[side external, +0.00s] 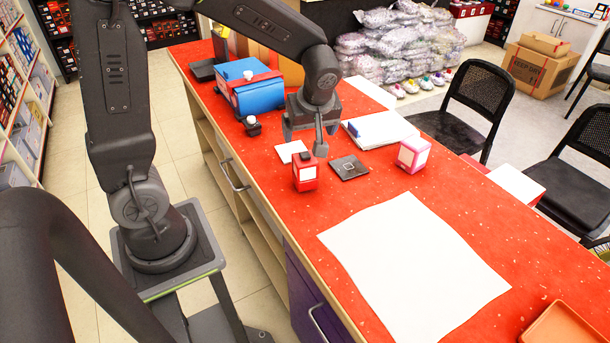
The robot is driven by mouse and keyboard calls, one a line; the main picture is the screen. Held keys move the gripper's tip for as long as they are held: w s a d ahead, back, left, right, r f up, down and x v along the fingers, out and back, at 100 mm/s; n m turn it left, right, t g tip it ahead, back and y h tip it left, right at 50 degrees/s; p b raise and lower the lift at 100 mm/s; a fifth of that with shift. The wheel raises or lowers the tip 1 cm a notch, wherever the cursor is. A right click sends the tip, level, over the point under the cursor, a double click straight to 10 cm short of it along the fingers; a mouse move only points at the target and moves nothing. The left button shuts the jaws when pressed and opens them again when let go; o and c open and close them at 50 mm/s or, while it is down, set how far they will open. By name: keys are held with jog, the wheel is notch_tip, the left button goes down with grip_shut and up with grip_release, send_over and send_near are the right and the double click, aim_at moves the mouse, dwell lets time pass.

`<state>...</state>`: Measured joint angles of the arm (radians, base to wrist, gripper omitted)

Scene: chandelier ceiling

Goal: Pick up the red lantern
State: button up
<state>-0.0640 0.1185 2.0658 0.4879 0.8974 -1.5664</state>
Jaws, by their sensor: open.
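The red lantern (305,172) is a small red box with pale window panes, standing upright on the red counter (290,215). My gripper (304,141) points down over the counter, open, with nothing visible between its fingers. The fingers are just above and behind the lantern in this view. One fingertip shows close to the lantern's top; I cannot tell whether they touch.
A dark square tile (349,168) lies right of the lantern, and a pink lantern (413,154) stands further right. A white card (291,151) lies behind. A blue and red box (250,90) stands at the back left. A large white sheet (415,265) covers the front counter.

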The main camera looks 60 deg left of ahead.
aim_at(304, 154)
jog(key=x, duration=0.8)
jog(key=shift+f, duration=0.25)
jog(key=shift+d+x, duration=0.1)
jog(key=shift+x, duration=1.2)
jog(key=shift+d+x, duration=0.15)
jog(key=shift+x, duration=1.2)
jog(key=shift+w, duration=0.15)
jog(key=shift+c, duration=0.4)
jog(key=c, duration=1.2)
